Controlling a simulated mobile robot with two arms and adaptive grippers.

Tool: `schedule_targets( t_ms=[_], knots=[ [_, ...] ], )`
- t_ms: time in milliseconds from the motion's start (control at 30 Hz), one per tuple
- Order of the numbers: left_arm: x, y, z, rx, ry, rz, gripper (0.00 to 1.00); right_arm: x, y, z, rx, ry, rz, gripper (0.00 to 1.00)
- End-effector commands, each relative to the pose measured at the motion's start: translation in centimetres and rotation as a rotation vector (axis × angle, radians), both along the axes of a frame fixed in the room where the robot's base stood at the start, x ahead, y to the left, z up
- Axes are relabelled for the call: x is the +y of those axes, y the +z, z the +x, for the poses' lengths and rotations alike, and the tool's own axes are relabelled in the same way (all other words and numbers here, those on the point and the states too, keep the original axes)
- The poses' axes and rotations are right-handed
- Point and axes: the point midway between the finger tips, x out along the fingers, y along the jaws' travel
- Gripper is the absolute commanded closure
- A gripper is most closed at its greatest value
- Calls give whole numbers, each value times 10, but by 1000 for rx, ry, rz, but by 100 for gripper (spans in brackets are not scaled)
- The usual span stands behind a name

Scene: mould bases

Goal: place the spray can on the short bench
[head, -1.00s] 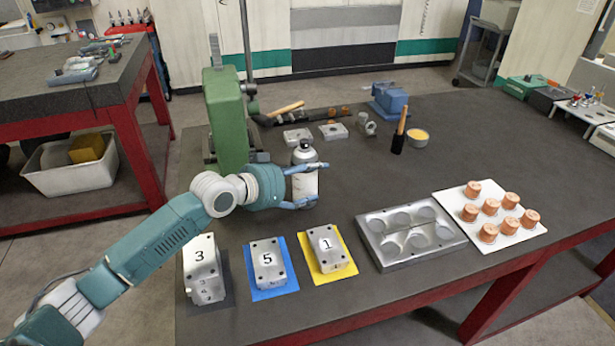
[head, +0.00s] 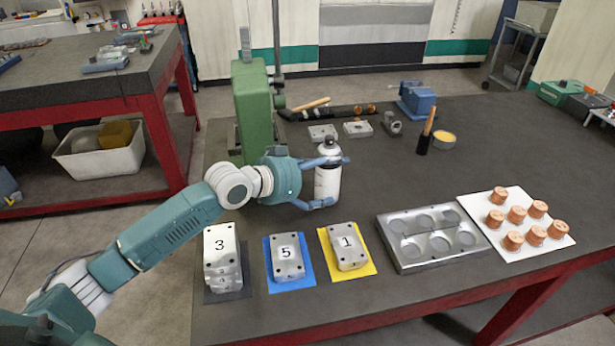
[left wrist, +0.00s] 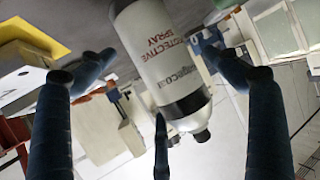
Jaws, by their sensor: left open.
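The spray can (head: 327,182), white with a dark band and grey cap, stands upright on the dark bench top (head: 400,180) behind the number plates. My left gripper (head: 338,180) is open, with its fingers on either side of the can. In the left wrist view the can (left wrist: 165,62) lies between the spread fingers of my left gripper (left wrist: 158,65); gaps show beside it, though contact with the middle finger cannot be told. Another dark-topped, red-framed bench (head: 80,85) stands at upper left. Which bench is the short one is not marked. My right gripper is not in view.
Blocks numbered 3 (head: 221,250), 5 (head: 287,255) and 1 (head: 347,245) stand in front of the can. A green machine (head: 256,110) is close behind my left wrist. A metal mould tray (head: 425,262) and a white board (head: 535,255) with copper pieces lie right.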

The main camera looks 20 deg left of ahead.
Motion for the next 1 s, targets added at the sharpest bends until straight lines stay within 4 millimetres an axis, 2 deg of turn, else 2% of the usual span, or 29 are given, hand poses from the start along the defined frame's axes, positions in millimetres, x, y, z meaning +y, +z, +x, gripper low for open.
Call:
schedule_targets(
  t_ms=[200,400,600,1000],
  knots=[
    [24,15,-42,1,-1,8,11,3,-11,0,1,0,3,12],
    [39,29,-68,2,0,5,11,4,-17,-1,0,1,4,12],
    [44,36,-80,2,-2,1,11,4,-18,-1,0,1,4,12],
    [44,38,-80,1,-2,0,11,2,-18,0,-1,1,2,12]
  ],
)
